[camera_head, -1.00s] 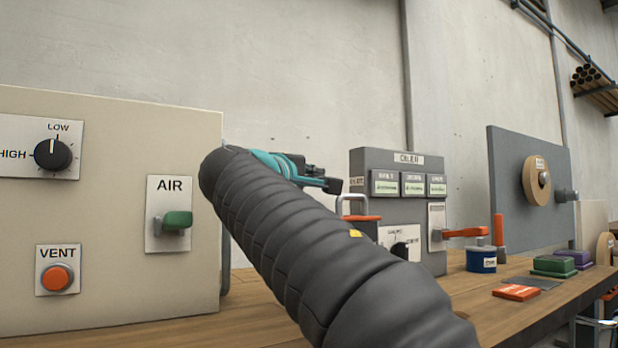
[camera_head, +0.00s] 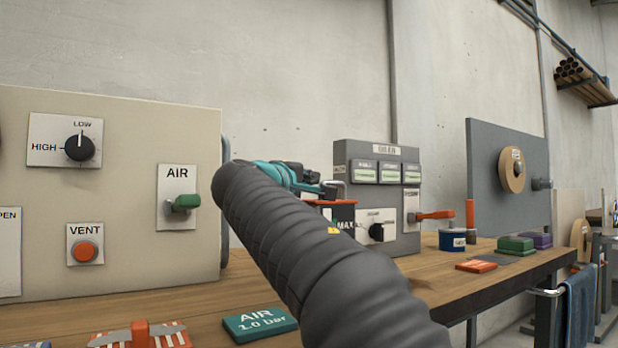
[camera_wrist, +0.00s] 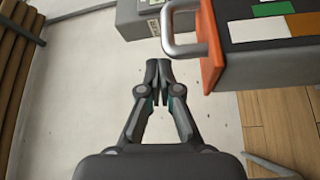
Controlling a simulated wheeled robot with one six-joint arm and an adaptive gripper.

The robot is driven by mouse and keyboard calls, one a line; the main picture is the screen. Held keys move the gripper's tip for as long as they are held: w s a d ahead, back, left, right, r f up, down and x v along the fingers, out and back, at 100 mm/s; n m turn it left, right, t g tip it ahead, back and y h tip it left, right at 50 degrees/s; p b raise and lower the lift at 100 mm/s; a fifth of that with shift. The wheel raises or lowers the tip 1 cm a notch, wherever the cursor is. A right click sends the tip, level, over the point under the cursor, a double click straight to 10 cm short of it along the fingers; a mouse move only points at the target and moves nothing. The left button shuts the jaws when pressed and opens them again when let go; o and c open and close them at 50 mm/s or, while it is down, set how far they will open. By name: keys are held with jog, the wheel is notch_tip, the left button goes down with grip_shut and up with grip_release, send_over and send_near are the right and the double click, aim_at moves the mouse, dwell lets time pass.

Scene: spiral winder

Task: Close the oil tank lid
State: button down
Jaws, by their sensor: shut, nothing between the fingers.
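A dark box with an orange top edge (camera_wrist: 208,38) and a bent metal handle (camera_wrist: 178,40) is at the upper right of the wrist view. Its side carries green, white and orange patches. In the head view an orange-topped dark box (camera_head: 343,212) marked MAX stands behind my arm, partly hidden; I take it as the oil tank. I cannot tell how far its lid is open. My gripper (camera_wrist: 158,68) is shut and empty, with its tips just below the handle in the wrist picture, apparently apart from it. In the head view my gripper (camera_head: 335,190) is beside the box.
A beige panel (camera_head: 125,190) with knob, AIR switch and VENT button stands at left. A grey control box (camera_head: 377,155) with a red lever (camera_head: 435,215) is behind the tank. A blue can (camera_head: 452,240) and coloured blocks sit on the bench (camera_head: 500,280) at right.

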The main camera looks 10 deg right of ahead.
jog(key=shift+s+d+f, duration=0.1)
jog(key=shift+d+f, duration=0.05)
jog(key=shift+d, duration=0.1)
jog(key=shift+f, duration=0.1)
